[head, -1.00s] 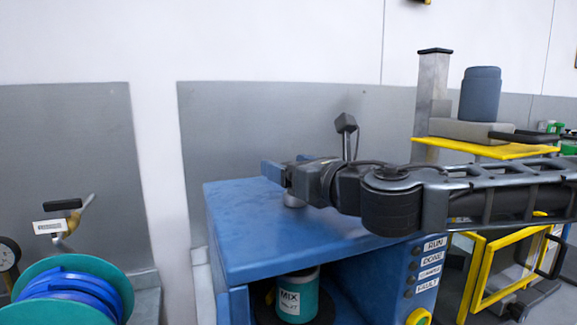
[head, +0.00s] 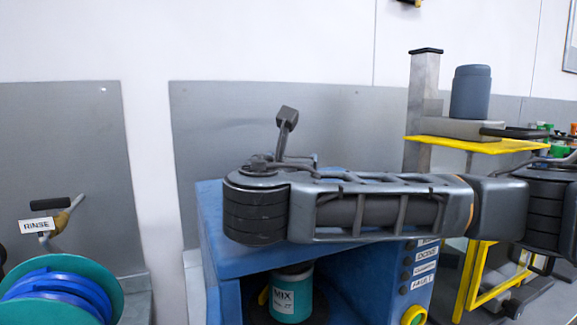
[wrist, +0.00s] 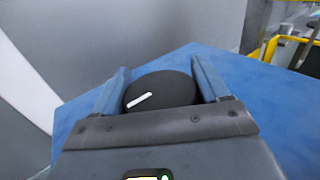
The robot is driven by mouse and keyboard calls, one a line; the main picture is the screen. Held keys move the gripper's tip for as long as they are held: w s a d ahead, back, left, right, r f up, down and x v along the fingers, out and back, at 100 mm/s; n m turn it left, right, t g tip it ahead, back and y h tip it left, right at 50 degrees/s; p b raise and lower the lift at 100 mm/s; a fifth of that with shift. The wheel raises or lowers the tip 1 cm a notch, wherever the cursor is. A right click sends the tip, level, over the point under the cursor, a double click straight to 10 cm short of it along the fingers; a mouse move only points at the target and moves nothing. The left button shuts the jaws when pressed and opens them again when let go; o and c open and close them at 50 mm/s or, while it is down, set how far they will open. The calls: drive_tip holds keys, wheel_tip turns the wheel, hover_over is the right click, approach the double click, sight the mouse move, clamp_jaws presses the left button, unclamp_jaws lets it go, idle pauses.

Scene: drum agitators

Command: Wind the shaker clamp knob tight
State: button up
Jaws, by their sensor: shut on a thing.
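The shaker clamp knob (wrist: 160,91) is a round dark knob with a white line on top. It shows in the wrist view between the two blue fingers of my gripper (wrist: 160,84), which is shut on its sides. In the wrist view the white line slants up to the right. The knob sits over the blue top of the shaker cabinet (head: 212,230). In the head view my arm hides the knob and the gripper's fingertips. A teal can (head: 291,296) labelled MIX stands inside the cabinet, below the top.
A yellow-edged stand (head: 470,146) with a dark blue canister (head: 471,92) is at the right. Yellow frame bars (head: 487,290) stand below it. A teal and blue reel (head: 62,290) and a RINSE lever (head: 62,217) are at the left. A grey wall panel (head: 260,130) is behind.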

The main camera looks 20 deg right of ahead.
drive_tip(key=shift+d+r+m+g+h, duration=0.1)
drive_tip(key=shift+m+g+h, duration=0.45)
drive_tip(key=shift+h, duration=0.25)
drive_tip(key=o, duration=1)
drive_tip(key=shift+c, duration=0.2)
drive_tip(key=shift+v, duration=0.75)
drive_tip(key=shift+p+v, duration=0.4)
drive_tip(key=shift+v, duration=2.75)
